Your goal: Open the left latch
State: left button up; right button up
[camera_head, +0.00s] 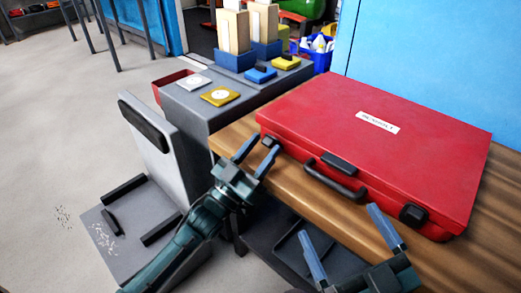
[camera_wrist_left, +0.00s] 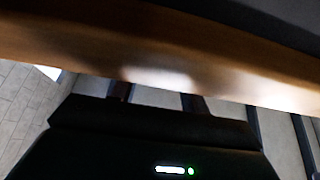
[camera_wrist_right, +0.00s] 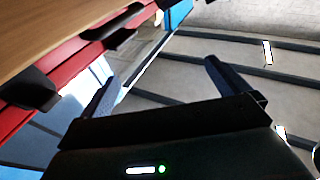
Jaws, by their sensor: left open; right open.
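A closed red case (camera_head: 375,150) with a white label lies on the wooden table (camera_head: 465,260). Its left latch (camera_head: 270,142) is a small black block at the left of the front edge. The right latch (camera_head: 413,214) and the black handle (camera_head: 335,184) are on the same front side. My left gripper (camera_head: 256,153) is open and empty, with its fingertips close to the left latch; contact cannot be told. In the left wrist view the latch does not show. My right gripper (camera_head: 338,222) is open and empty, in front of the case between handle and right latch.
A grey bench (camera_head: 185,105) left of the table holds yellow and blue pieces and wooden blocks (camera_head: 233,32). A grey panel piece (camera_head: 145,225) stands on the floor at the left. A blue wall (camera_head: 440,70) is behind the case.

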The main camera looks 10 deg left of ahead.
pick_arm(q)
jog(key=shift+s+a+f, duration=0.2)
jog(key=shift+s, duration=0.1)
jog(key=p+v, duration=0.2)
jog(key=v, duration=1)
jog(key=shift+f, duration=0.2)
pick_arm(e)
jog(key=shift+d, duration=0.25)
pick_arm(q)
jog(key=shift+s+r, duration=0.1)
pick_arm(e)
jog(key=shift+a+r, duration=0.1)
